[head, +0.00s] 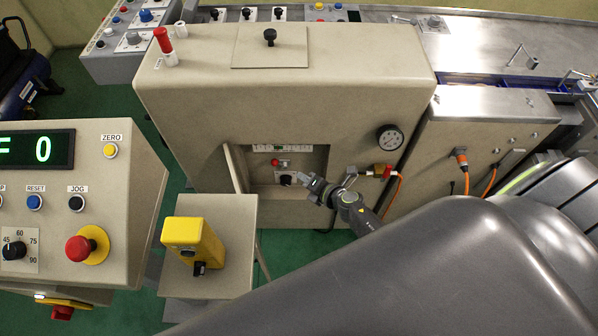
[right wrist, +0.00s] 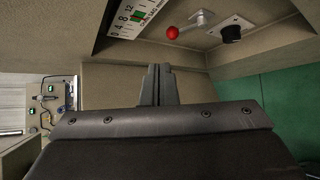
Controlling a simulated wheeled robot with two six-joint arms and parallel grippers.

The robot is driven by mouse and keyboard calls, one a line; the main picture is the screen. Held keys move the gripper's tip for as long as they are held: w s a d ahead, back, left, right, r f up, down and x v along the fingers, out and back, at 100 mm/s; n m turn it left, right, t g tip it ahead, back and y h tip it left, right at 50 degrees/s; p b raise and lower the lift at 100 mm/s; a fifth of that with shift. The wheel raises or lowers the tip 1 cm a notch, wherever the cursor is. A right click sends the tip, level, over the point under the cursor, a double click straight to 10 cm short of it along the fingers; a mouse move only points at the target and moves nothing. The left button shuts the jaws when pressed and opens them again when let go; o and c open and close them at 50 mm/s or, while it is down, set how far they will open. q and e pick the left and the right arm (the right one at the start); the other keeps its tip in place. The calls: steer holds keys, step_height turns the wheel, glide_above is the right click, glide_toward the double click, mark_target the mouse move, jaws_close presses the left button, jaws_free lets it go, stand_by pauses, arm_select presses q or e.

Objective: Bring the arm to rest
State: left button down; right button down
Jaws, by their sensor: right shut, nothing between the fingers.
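My right gripper (head: 308,183) is in front of the open recess in the beige machine cabinet, just right of the black knob inside. Its fingers are shut with nothing between them. In the right wrist view the closed fingertips (right wrist: 158,84) point toward a beige surface, below the recess opening. A red ball-ended lever (head: 275,162) and a black knob (head: 286,179) are in the recess. The lever (right wrist: 172,32) and the knob (right wrist: 231,33) also show in the right wrist view, apart from the fingers. My left gripper is not in view.
The recess door (head: 237,168) stands open at the left. A yellow box (head: 193,245) sits on a beige stand. A control console (head: 85,190) reading 0 is at the far left.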

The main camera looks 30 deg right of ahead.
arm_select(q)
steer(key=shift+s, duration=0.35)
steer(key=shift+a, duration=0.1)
